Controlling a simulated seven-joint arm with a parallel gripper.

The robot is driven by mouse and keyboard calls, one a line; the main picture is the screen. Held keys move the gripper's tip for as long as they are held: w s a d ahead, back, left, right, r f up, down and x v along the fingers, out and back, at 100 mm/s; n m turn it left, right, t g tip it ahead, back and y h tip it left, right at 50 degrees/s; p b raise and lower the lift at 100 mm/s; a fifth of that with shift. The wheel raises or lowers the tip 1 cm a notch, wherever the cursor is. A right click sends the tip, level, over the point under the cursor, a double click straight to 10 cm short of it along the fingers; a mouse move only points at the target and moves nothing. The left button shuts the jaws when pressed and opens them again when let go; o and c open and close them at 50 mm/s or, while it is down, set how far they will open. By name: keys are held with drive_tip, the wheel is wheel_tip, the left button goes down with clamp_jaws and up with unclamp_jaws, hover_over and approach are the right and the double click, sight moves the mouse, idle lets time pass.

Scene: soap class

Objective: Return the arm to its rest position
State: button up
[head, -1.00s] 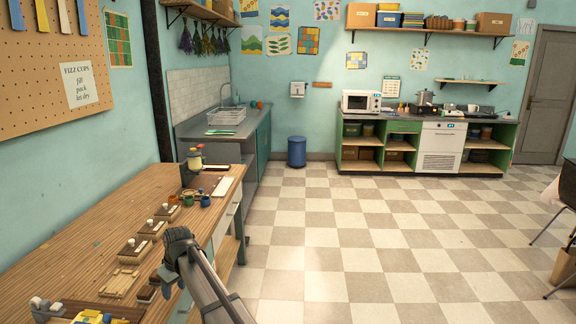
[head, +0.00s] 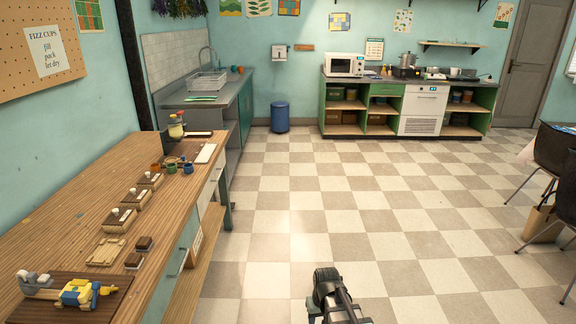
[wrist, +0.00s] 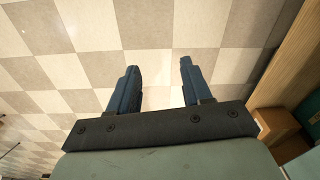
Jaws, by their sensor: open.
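My arm (head: 334,299) shows at the bottom of the head view, over the tiled floor and to the right of the workbench, clear of it. The fingers cannot be made out there. In the wrist view my gripper (wrist: 160,90) is open, its two dark blue fingers well apart. Only floor tiles show between them, so it is empty.
The wooden workbench (head: 62,219) on the left holds several small wooden trays, coloured cups, two dark blocks (head: 139,252) and a yellow and blue device (head: 88,292). Open floor lies to the right. Dark chairs (head: 553,160) stand at the right edge.

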drive_tip(key=s+d+f+m, duration=0.2)
drive_tip(key=s+d, duration=0.4)
drive_tip(key=d, duration=0.1)
drive_tip(key=s+f+g, duration=0.3)
drive_tip(key=s+f, duration=0.7)
drive_tip(key=s, duration=0.4)
drive_tip(key=s+f+g, duration=0.4)
drive_tip(key=s+f, duration=0.6)
drive_tip(key=s, duration=0.5)
drive_tip(key=shift+s+a+f, duration=0.15)
drive_tip(key=shift+s+f, duration=0.1)
drive_tip(key=shift+f, duration=0.1)
